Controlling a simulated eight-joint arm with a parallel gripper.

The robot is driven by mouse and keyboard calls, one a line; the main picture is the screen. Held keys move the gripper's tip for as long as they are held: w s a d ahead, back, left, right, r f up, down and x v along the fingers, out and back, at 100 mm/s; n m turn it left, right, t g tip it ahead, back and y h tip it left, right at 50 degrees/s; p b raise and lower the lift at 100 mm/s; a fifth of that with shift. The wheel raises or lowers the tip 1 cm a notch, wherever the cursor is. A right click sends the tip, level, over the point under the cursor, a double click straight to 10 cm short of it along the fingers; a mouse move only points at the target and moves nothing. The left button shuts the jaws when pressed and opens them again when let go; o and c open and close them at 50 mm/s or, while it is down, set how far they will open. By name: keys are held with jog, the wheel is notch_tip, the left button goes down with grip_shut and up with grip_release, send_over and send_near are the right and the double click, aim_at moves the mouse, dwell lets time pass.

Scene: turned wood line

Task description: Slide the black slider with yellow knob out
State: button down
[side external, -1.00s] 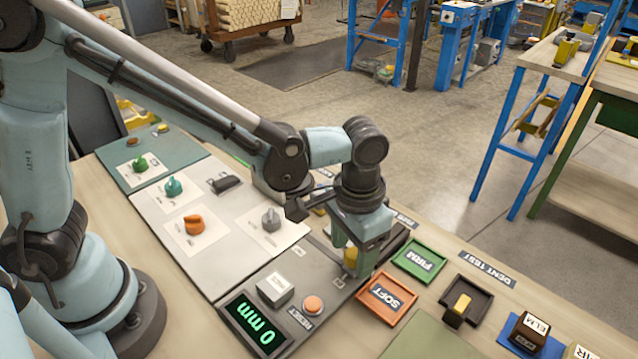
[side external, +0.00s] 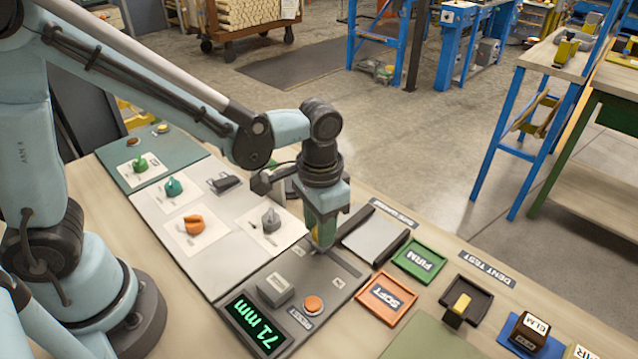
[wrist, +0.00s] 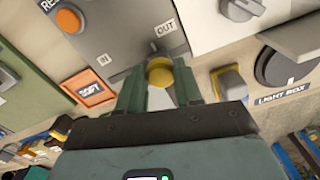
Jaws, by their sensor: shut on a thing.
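In the wrist view the yellow knob (wrist: 159,72) sits between the two green fingers of my gripper (wrist: 160,85). The fingers are shut on it. The label OUT (wrist: 163,27) lies just beyond the knob. In the side view my gripper (side external: 322,247) is down at the grey panel (side external: 275,265), at the far part of the slider track. The black slider is mostly hidden by the fingers. The green display (side external: 257,324) reads 71 mm.
An orange button (side external: 313,304) and a grey block (side external: 275,289) stand near the display. A green FIRM tray (side external: 420,262) and an orange SOFT tray (side external: 386,298) lie to the right. Several turn knobs, one orange (side external: 194,224), sit on the white panel to the left.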

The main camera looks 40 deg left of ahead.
jog(key=shift+a, duration=0.85)
jog(key=c, duration=0.8)
grip_release()
jog(key=shift+o, duration=0.2)
notch_tip(320, 180, up, 12)
jog(key=s+a+f+n+t, duration=0.1)
jog(key=s+a+t, duration=0.1)
jog(key=a, duration=0.3)
jog(key=s+a+f+n+t, duration=0.1)
jog(key=a+n+t, duration=0.1)
jog(key=a+t, duration=0.3)
jog(key=shift+s+a+f, duration=0.25)
jog(key=shift+s, duration=0.15)
